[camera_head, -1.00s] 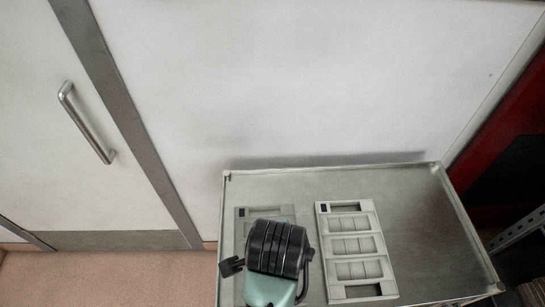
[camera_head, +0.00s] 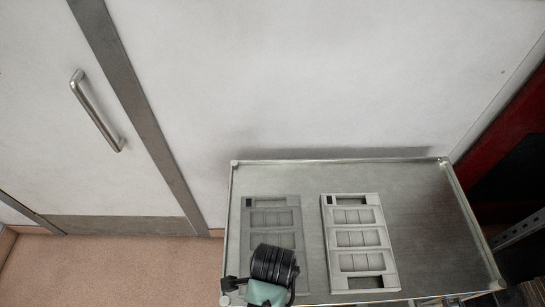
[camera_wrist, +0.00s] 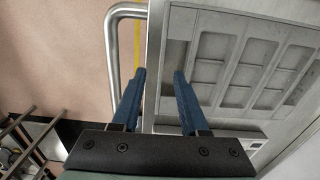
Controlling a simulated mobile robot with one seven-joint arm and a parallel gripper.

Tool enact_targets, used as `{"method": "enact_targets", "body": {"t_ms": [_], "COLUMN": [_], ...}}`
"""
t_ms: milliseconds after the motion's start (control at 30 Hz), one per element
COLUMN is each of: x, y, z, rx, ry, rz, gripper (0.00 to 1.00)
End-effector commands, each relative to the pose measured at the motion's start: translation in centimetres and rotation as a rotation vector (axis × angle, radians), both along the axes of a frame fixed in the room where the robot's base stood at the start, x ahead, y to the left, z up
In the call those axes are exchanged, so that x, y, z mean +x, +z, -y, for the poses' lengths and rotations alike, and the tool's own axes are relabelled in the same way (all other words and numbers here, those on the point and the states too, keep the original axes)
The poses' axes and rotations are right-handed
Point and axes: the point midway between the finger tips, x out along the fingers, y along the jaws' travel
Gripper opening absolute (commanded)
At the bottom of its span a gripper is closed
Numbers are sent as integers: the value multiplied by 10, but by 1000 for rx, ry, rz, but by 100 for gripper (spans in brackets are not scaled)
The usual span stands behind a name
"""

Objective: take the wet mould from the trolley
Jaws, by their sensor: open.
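Two flat grey moulds with rectangular cavities lie side by side on the metal trolley (camera_head: 425,200). The left mould (camera_head: 272,203) is darker, as if wet; the right mould (camera_head: 351,228) is paler and looks dry. My wrist covers the near part of the darker mould in the head view, and my fingertips are hidden there.
The trolley's tubular handle (camera_wrist: 112,50) runs close by the left finger in the wrist view. A pale wall and a door with a bar handle (camera_head: 97,110) stand behind. The trolley top right of the paler mould is clear. A dark red object (camera_head: 510,125) stands at the right.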

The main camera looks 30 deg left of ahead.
Motion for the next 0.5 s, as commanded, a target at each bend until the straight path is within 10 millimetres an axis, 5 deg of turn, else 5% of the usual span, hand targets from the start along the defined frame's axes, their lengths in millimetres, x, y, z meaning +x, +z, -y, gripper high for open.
{"method": "enact_targets", "body": {"t_ms": [200, 500], "x": [3, 3], "y": [-27, -33], "z": [3, 3], "rx": [0, 1], "ry": [2, 1], "rz": [-2, 1], "gripper": [44, 44]}}
